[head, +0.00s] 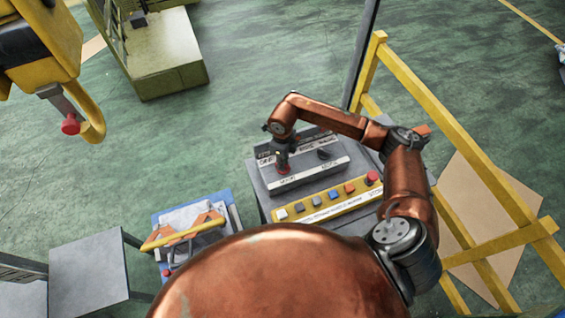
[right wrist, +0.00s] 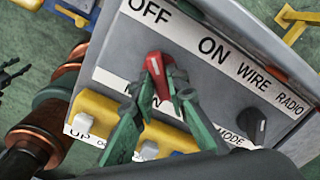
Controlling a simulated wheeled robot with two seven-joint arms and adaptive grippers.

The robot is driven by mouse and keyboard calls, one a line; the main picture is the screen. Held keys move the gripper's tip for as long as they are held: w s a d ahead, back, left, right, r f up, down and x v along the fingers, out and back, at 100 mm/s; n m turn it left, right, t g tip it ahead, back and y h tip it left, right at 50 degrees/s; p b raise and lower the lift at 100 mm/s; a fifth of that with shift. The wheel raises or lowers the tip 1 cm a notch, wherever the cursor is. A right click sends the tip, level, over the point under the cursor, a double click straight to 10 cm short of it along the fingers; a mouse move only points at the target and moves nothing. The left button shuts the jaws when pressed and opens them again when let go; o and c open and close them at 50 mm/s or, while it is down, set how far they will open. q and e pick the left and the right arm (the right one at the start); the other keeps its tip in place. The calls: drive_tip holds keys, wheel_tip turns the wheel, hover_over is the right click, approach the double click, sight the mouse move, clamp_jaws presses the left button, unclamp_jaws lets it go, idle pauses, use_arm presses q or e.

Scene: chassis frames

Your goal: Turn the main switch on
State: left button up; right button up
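The main switch is a red knob (right wrist: 156,72) on a grey control panel. Its upper end points toward the word OFF, with ON to the right of that label. My right gripper (right wrist: 162,82) has a green finger on each side of the knob, with the tips close against it. It looks shut on the knob; exact contact is partly hidden. In the head view my right gripper (head: 283,166) reaches down onto the left part of the panel (head: 256,187).
A black MODE knob (right wrist: 252,124) sits to the right of the red knob. A yellow strip of buttons (head: 327,203) runs along the panel's near side. Yellow railing (head: 470,165) stands at right; a blue-framed unit (head: 190,225) at left. Green floor lies beyond.

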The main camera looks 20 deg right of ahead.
clamp_jaws()
drive_tip(key=shift+m, duration=0.3)
drive_tip(key=shift+f+m+b, duration=0.1)
drive_tip(key=shift+m+b, duration=0.65)
drive_tip(key=shift+m, duration=0.15)
drive_tip(key=m+b, duration=0.1)
drive_tip(key=m, duration=0.1)
drive_tip(key=shift+m, duration=0.3)
drive_tip(key=m+b, duration=0.1)
drive_tip(key=m, duration=0.2)
drive_tip(key=shift+m, duration=0.4)
drive_tip(key=m+b, duration=0.1)
drive_tip(key=m, duration=0.3)
drive_tip(key=shift+b, duration=0.3)
drive_tip(key=m, duration=0.5)
